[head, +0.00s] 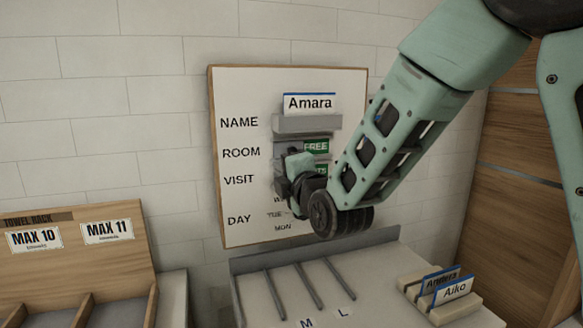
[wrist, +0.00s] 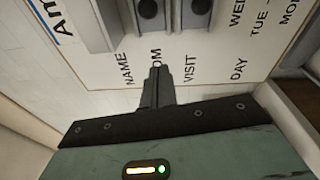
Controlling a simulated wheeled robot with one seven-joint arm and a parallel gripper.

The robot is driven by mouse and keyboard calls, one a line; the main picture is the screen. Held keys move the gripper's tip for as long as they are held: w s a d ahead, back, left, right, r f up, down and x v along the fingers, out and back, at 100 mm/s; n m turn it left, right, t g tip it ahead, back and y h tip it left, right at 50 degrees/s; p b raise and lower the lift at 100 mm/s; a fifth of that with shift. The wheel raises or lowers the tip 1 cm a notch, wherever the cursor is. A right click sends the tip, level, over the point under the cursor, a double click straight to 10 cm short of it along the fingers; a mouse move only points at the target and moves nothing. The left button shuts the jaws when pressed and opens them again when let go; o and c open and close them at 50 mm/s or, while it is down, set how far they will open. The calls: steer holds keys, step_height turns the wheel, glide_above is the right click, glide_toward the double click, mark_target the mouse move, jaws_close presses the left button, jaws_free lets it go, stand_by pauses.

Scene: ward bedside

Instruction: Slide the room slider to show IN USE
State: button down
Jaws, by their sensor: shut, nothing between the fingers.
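The white board (head: 240,88) on the wall has rows labelled NAME, ROOM, VISIT and DAY. The room slider row shows a green FREE sign (head: 316,146) at its right; my gripper hides part of this row. In the wrist view the board (wrist: 215,65) appears turned sideways, with grey slider rows and dark round knobs (wrist: 148,9) at the top edge. My gripper (wrist: 157,70) is shut and empty, its fingers covering part of the word ROOM. In the head view my gripper (head: 290,172) is in front of the room and visit rows; contact with a knob cannot be told.
The visit row shows a partly hidden green sign (head: 318,169). Below the board is a grey-edged tray (head: 250,290). Name cards (head: 455,290) stand at right, and a wooden towel rack (head: 75,265) at left.

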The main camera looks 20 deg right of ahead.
steer(key=w+d+p, duration=0.3)
steer(key=w, duration=0.2)
steer(key=shift+w+r, duration=0.2)
steer(key=shift+r, duration=0.15)
steer(key=shift+d, duration=0.1)
steer(key=d+b, duration=0.4)
steer(key=d, duration=0.4)
steer(key=shift+d, duration=0.1)
